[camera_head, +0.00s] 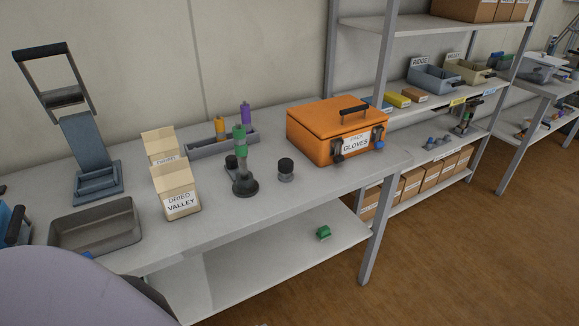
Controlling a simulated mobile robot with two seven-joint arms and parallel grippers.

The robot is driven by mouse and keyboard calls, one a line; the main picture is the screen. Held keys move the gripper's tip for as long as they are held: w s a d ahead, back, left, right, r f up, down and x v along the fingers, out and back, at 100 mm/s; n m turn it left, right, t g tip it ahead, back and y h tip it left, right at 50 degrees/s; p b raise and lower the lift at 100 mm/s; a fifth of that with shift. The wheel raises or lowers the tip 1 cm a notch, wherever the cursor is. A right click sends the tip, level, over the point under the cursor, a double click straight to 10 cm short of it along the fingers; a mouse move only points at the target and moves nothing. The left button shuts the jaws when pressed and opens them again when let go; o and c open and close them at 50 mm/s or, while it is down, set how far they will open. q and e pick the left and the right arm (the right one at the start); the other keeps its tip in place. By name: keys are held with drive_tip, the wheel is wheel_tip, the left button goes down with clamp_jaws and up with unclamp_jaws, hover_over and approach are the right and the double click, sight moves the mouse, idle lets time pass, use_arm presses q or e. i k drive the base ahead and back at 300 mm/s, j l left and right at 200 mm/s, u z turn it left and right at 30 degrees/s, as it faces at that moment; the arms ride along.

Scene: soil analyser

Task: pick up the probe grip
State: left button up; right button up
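I cannot tell for sure which thing is the probe grip. A small green piece (323,232) lies alone on the lower shelf of the table. On the tabletop a green-topped upright tool (240,160) stands with a round dark base. Orange (220,128) and purple (246,116) handles stand upright in a grey rack (207,147) behind it. Neither of my grippers is in view.
An orange case (309,131) labelled for gloves stands at the table's right end. Dried-soil boxes (176,188), a grey tray (98,228) and a lever press (92,160) fill the left. Shelving (426,111) stands to the right. Brown floor (450,240) is open in front.

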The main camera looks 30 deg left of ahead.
sight(285, 165)
drive_tip(key=i+l, duration=0.15)
drive_tip(key=i, duration=0.15)
drive_tip(key=i+l, duration=0.15)
drive_tip(key=i+l+u, duration=0.5)
drive_tip(key=i, duration=0.2)
